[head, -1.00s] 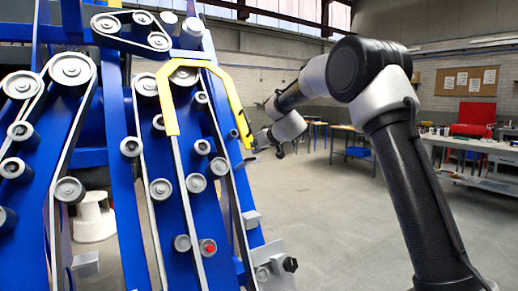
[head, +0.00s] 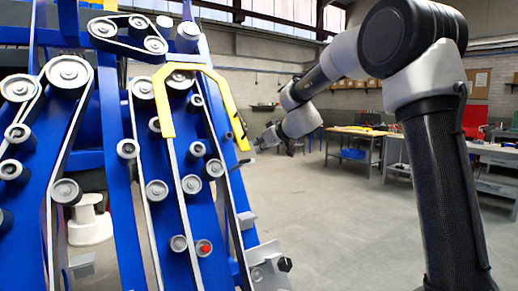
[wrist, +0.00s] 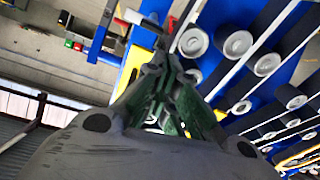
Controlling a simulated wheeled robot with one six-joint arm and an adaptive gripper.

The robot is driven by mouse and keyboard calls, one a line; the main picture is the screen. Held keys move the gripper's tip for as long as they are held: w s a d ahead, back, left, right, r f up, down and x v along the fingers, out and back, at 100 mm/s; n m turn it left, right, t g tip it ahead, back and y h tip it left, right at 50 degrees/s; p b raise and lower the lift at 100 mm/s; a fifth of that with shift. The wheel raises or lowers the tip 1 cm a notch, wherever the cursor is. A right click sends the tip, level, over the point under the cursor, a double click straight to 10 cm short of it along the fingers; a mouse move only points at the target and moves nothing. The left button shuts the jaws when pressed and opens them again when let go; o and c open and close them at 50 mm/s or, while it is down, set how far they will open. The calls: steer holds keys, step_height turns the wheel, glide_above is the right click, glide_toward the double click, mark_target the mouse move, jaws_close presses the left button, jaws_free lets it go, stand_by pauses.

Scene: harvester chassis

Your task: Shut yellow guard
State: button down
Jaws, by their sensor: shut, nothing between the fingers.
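The yellow guard (head: 167,110) is a bent frame arching over the upper pulleys of the blue chassis in the head view. Its right leg slopes down and carries a dark handle-like piece (head: 239,126). My gripper (head: 262,143) is just right of that leg's lower end. In the wrist view my gripper (wrist: 163,50) is shut and empty, its fingers pointing at the chassis edge. Yellow guard parts (wrist: 133,66) show beside the fingers there. I cannot tell whether the fingertips touch the guard. My gripper hides part of the scene behind it.
The blue chassis (head: 120,200) with pulleys and belts fills the left side, with a red button-like piece (head: 203,248) low on it. A grey bracket (head: 265,262) juts out at the lower right. The floor (head: 340,220) to the right is clear. Workbenches (head: 355,132) stand behind.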

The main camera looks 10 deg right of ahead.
mark_target(247, 146)
step_height(247, 146, up, 8)
steer(key=w+d+g+h, duration=0.1)
steer(key=w+d, duration=0.1)
steer(key=w+a+f, duration=0.1)
steer(key=w+f, duration=0.2)
steer(key=w+a+f+m, duration=0.1)
steer(key=w+f, duration=0.2)
steer(key=w+a+f+m, duration=0.1)
steer(key=w+f, duration=0.2)
steer(key=w, duration=0.1)
steer(key=shift+w+a+f+g, duration=0.1)
steer(key=shift+a+g, duration=0.2)
steer(key=shift+g, duration=0.1)
steer(key=w+a+f+t, duration=0.1)
steer(key=w+a+f, duration=0.1)
steer(key=w+f, duration=0.1)
steer(key=shift+w+f, duration=0.4)
steer(key=shift+w, duration=0.45)
